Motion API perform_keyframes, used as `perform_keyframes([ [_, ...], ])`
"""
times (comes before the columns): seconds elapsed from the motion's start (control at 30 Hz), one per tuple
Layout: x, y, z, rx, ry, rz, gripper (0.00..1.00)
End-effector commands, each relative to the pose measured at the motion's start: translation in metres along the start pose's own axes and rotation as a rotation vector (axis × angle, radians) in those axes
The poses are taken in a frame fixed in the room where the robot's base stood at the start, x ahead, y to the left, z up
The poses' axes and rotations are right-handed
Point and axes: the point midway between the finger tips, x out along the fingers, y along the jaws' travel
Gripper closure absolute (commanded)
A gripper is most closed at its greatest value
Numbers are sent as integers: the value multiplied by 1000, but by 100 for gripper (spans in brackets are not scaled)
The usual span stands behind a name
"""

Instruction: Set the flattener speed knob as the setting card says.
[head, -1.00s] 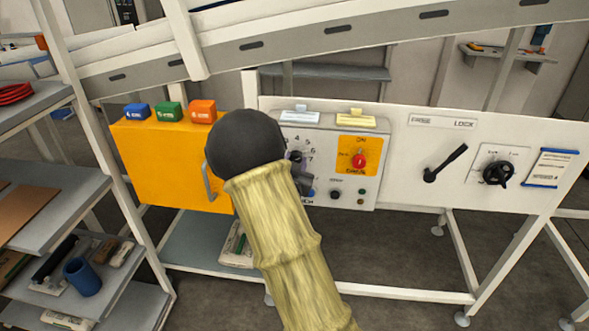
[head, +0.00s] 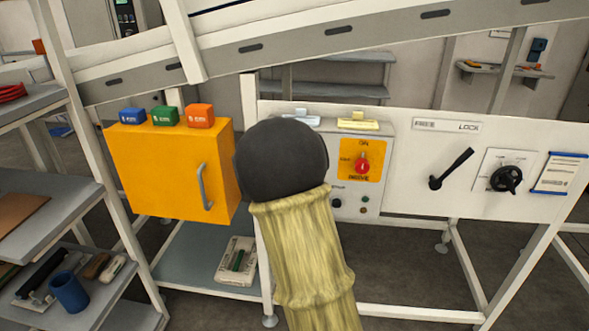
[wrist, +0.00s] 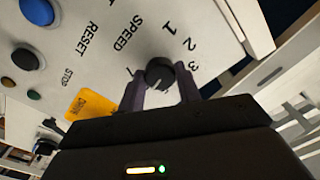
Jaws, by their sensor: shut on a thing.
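In the wrist view, my gripper (wrist: 160,90) has its two dark fingers on either side of a round black knob (wrist: 160,73), and is shut on it. The knob sits on a white panel (wrist: 105,25) beside the word SPEED, with the digits 1, 2 and 3 near it. Its pointer setting cannot be read. In the head view my arm hides the knob and the gripper. A white card with blue edges (head: 560,173) hangs at the far right; its text is too small to read, so I cannot tell whether it is the setting card.
Near the speed knob are a blue button (wrist: 37,11) and an orange plate with a red switch (head: 362,166). To the right are a black lever (head: 450,170) and a second black knob (head: 507,178). A yellow cabinet (head: 150,170) carries three coloured blocks; shelves stand at left.

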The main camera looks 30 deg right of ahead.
Motion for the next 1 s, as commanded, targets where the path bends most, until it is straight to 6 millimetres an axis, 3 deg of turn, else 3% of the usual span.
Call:
perform_keyframes([
  [0.03,0,0,0,0,1,1,60],
  [0.1,0,0,0,0,1,1,47],
  [0.13,0,0,0,-1,0,1,45],
  [0.57,-9,0,1,1,-1,0,45],
  [1.0,-90,0,2,1,-3,-2,45],
])
